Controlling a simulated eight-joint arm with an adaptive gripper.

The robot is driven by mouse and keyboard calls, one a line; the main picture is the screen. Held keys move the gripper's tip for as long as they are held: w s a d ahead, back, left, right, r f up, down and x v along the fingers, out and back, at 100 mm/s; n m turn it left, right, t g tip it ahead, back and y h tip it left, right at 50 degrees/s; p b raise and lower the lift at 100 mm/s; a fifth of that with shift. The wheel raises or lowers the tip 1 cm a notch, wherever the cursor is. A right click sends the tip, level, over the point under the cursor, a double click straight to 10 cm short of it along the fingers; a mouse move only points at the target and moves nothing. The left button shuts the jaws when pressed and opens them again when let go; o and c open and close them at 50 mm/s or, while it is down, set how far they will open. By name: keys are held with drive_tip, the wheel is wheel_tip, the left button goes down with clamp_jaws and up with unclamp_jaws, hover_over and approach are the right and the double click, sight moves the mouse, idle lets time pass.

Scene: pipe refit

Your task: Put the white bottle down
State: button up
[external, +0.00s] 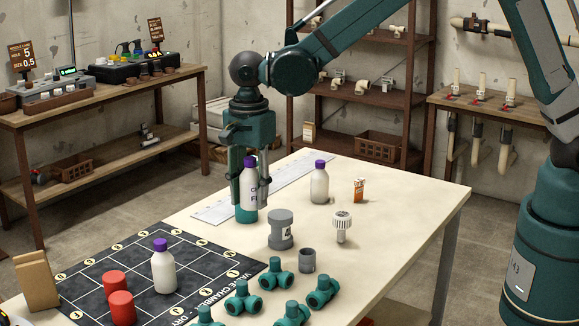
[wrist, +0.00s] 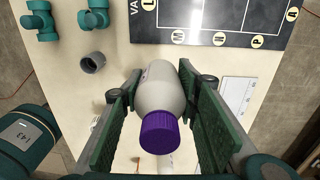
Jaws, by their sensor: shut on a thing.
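My gripper (external: 250,200) is shut on a white bottle (external: 252,192) with a purple cap, and its fingers hide part of the bottle. In the wrist view, the bottle (wrist: 157,92) lies between the two green finger pads of my gripper (wrist: 162,115), cap toward the camera. In the external view the bottle is upright over the left part of the pale table; I cannot tell whether its base touches the surface. A second white bottle (external: 319,185) stands on the table to the right. A third white bottle (external: 163,269) stands on the dark gridded mat (external: 205,245).
Near my gripper stand a grey fitting (external: 281,230), a small grey ring (external: 307,260), a white-capped part (external: 342,228) and an orange-white box (external: 359,189). Several teal pipe fittings (external: 276,277) lie in front. Red cylinders (external: 121,306) stand on the mat.

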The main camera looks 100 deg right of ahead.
drive_tip(key=p, duration=0.1)
hover_over(196, 264)
wheel_tip(196, 264, down, 2)
drive_tip(key=shift+d+f, duration=0.1)
idle(0.3)
drive_tip(key=shift+f+b, duration=0.3)
drive_tip(key=shift+f, duration=2.8)
drive_tip(key=shift+f, duration=1.85)
drive_tip(key=shift+f+b, duration=0.2)
drive_tip(key=shift+b, duration=0.15)
drive_tip(key=o, duration=0.8)
drive_tip(key=shift+o, duration=0.7)
